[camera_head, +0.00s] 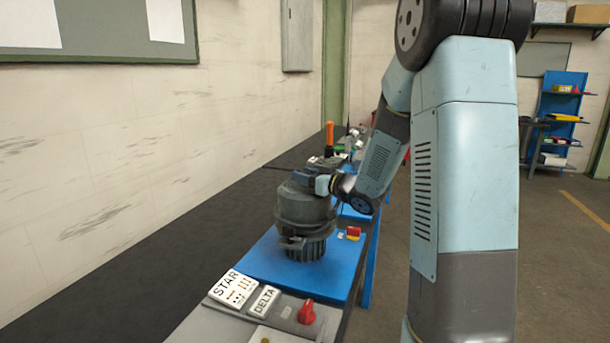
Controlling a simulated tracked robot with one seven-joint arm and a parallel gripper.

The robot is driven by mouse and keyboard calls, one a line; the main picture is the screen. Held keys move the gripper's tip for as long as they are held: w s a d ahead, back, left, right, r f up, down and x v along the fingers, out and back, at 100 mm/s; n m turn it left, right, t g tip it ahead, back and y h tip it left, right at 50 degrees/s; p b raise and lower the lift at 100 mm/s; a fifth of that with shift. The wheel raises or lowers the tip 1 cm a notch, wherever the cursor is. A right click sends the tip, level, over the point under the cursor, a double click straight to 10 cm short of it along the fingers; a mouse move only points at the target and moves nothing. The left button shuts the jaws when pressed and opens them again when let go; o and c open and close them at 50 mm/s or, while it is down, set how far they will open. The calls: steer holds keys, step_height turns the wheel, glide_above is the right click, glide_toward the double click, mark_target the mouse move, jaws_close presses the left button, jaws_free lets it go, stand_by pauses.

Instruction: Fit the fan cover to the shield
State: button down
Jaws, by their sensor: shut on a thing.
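A dark grey round fan cover (303,208) is at the upper end of a finned motor body (306,248). The motor stands upright on a blue mat. My gripper (305,178) comes in from the right and is shut on the top of the cover. The cover looks roughly level and over the motor. I cannot tell whether its rim is seated or a little apart. The shield is not clearly told apart from the other dark parts.
The blue mat (262,262) lies on a long dark bench along the wall. In front are STAR and DELTA plates (236,288) and a red knob (306,312). A small red and yellow part (353,233) lies to the right. An orange-handled tool (329,138) stands behind.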

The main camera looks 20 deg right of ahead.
mark_target(305, 187)
steer(key=shift+f, duration=1.75)
steer(key=c, duration=0.5)
jaws_free()
steer(key=shift+s+d+f, duration=0.1)
steer(key=v, duration=1.3)
steer(key=shift+s+d, duration=0.2)
steer(key=shift+s, duration=0.05)
steer(key=shift+w, duration=0.1)
